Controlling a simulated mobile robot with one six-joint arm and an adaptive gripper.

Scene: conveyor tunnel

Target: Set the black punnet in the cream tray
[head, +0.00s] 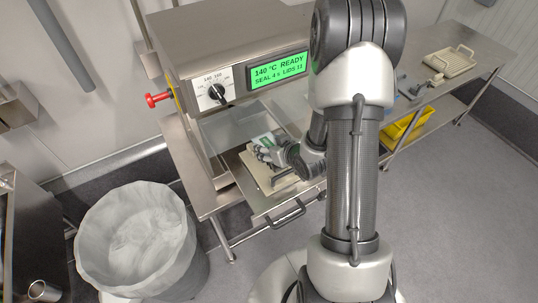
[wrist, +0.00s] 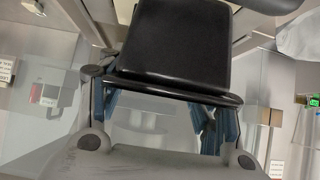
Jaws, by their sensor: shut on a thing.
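My gripper (head: 268,155) is in the sealing machine's open drawer area, low over a cream tray (head: 256,176). In the wrist view my gripper (wrist: 155,112) is shut on the black punnet (wrist: 175,48), with blue-padded fingers on either side of its rim. The punnet's dark, flat face fills the upper middle of that view. In the head view my wrist and fingers largely hide the punnet and part of the tray. I cannot tell whether the punnet touches the tray.
The sealing machine (head: 240,55) stands above the drawer, its green display reading 140 °C READY. The drawer handle (head: 286,213) sticks out in front. A lined bin (head: 135,235) stands at left. Another cream tray with handles (head: 450,62) and a yellow crate (head: 405,125) are at right.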

